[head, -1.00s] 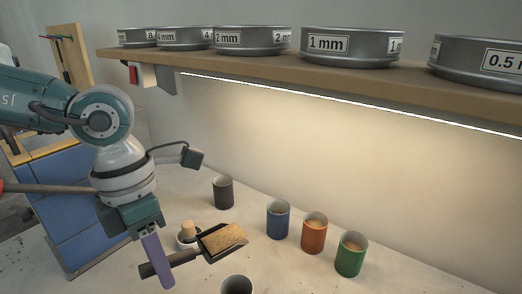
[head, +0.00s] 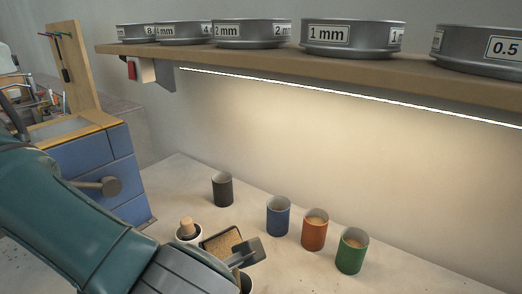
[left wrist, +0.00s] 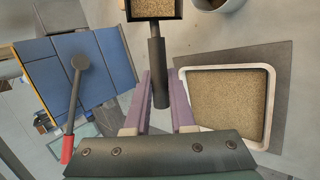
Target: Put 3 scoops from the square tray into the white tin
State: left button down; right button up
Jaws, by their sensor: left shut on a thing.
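In the left wrist view my left gripper (left wrist: 160,100) has its purple fingers shut on the dark handle of a scoop (left wrist: 157,55). The scoop's square pan holds tan grains; it also shows in the head view (head: 222,243), partly hidden by my arm. The square tray (left wrist: 270,100), white-rimmed and holding tan grains, lies to the right of the gripper in the wrist view. A round, pale-rimmed container (left wrist: 214,4) is cut off at the top edge there. In the head view a small white container (head: 187,236) with a cork-like piece stands beside the scoop. My right gripper is out of view.
Black (head: 222,190), blue (head: 277,217), orange (head: 314,232) and green (head: 352,252) cups stand on the bench. A shelf (head: 300,64) with several sieves hangs above. A blue cabinet (head: 100,165) with a protruding lever (head: 110,187) is at the left. The bench beyond the green cup looks clear.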

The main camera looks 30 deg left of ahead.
pick_arm(q)
jog(key=shift+d+f+t+y+b, duration=0.25)
jog(key=shift+f+t+y+b, duration=0.2)
jog(key=shift+y+b, duration=0.8)
jog(key=shift+s+r+t+y, duration=0.1)
jog(key=shift+r+t+y, duration=0.05)
jog(key=shift+t+y, duration=0.1)
jog(key=t+y+b, duration=0.1)
jog(key=y+b, duration=0.1)
jog(key=y, duration=0.1)
jog(key=d+f+t+y+b, duration=0.1)
jog(key=y+b, duration=0.1)
jog(key=y, duration=0.1)
jog(key=f+t+y+b, duration=0.1)
jog(key=y+b, duration=0.2)
jog(key=shift+s+d+m+t, duration=0.25)
jog(key=shift+s+m+t, duration=0.05)
dwell(1.0)
